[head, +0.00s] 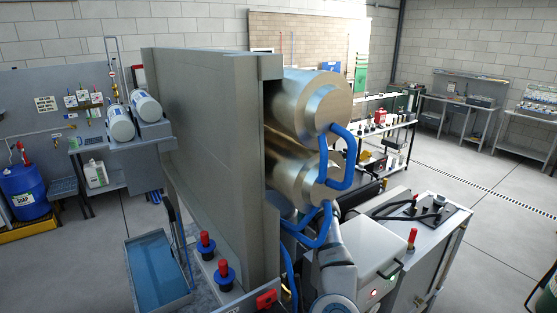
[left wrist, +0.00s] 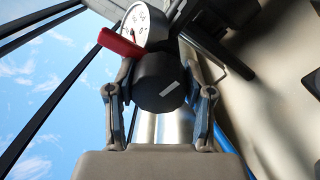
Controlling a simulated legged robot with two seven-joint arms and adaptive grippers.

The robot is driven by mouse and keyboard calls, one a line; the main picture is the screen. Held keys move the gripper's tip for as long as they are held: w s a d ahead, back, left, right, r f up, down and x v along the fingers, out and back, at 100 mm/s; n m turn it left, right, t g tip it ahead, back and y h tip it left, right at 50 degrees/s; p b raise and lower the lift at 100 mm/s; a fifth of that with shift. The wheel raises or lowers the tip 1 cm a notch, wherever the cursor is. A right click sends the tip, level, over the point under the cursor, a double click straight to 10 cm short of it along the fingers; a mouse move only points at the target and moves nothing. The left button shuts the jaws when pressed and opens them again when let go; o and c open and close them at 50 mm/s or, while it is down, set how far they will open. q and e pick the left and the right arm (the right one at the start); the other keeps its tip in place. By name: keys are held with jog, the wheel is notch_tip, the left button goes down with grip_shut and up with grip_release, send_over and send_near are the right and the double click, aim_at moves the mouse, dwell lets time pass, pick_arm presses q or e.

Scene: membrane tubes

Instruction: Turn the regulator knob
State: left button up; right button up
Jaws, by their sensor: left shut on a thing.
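The regulator knob (left wrist: 155,75) is a black, round knob with a short white mark on its face, in the middle of the left wrist view. My left gripper (left wrist: 161,92) has one finger on each side of the knob and is shut on it. A white round pressure gauge (left wrist: 140,24) with a dark scale is just behind and above the knob. A red lever handle (left wrist: 121,44) crosses in front of the gauge's lower left, close to the left finger. The knob cannot be made out in the head view, and neither gripper's fingers show there. My right gripper is in neither view.
In the head view, a tall grey panel (head: 208,150) stands beside large metal membrane tubes (head: 318,105) joined by blue hoses (head: 348,160). Two red-topped valves (head: 224,272) sit low in front. A blue tray (head: 157,270) is at lower left. Dark pipework (left wrist: 208,28) surrounds the knob.

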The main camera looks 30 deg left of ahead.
pick_arm(q)
jog(key=shift+d+r, duration=0.1)
jog(key=shift+r, duration=0.1)
jog(key=o, duration=1)
jog(key=shift+c, duration=0.2)
jog(key=shift+o, duration=1)
jog(key=shift+s+d, duration=0.15)
jog(key=shift+d, duration=0.05)
jog(key=shift+f, duration=0.1)
